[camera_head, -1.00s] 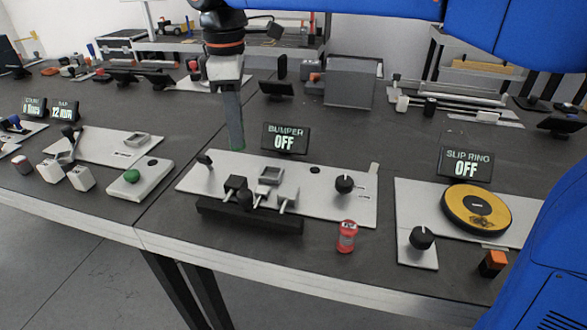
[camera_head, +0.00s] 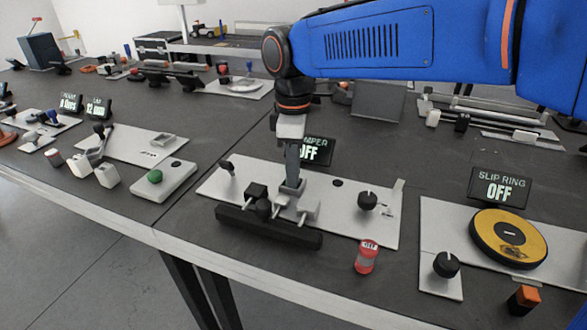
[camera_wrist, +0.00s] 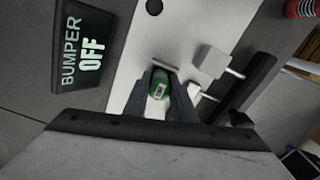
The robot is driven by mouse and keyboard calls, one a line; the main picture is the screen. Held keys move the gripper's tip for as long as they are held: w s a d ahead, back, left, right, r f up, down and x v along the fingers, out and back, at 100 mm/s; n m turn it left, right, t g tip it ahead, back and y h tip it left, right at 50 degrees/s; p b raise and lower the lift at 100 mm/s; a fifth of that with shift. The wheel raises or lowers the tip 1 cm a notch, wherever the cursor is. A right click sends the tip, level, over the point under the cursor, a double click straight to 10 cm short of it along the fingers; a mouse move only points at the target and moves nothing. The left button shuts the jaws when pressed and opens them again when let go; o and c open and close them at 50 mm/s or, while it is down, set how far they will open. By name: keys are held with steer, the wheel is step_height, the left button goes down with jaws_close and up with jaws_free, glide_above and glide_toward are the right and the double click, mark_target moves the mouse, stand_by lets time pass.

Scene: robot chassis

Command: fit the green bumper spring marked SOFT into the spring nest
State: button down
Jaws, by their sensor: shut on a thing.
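My gripper (camera_head: 292,182) is shut on the green bumper spring, pointing down at the bumper panel (camera_head: 226,190). In the wrist view, the green spring (camera_wrist: 158,88) sits between the two fingers (camera_wrist: 160,98), with a pale label on its end too small to read. The grey square spring nest (camera_head: 294,192) is at my fingertips in the head view, partly covered by them. I cannot tell whether the spring is inside the nest or just above it. The bumper display (camera_head: 318,152) reads OFF, partly hidden by my gripper; it also shows in the wrist view (camera_wrist: 84,50).
A black bar with grey plungers (camera_head: 268,228) lies along the panel's front. A black knob (camera_head: 368,200) stands on the panel's right. A red spring-like part (camera_head: 367,257) stands in front. The slip ring disc (camera_head: 508,238) is farther right, and a green-button box (camera_head: 163,180) is left.

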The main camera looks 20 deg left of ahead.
steer(key=shift+f, duration=0.35)
steer(key=shift+s+d+f, duration=0.1)
steer(key=shift+f, duration=0.25)
steer(key=c, duration=1.5)
jaws_free()
steer(key=shift+f, duration=0.1)
step_height(320, 180, up, 14)
steer(key=shift+f, duration=0.15)
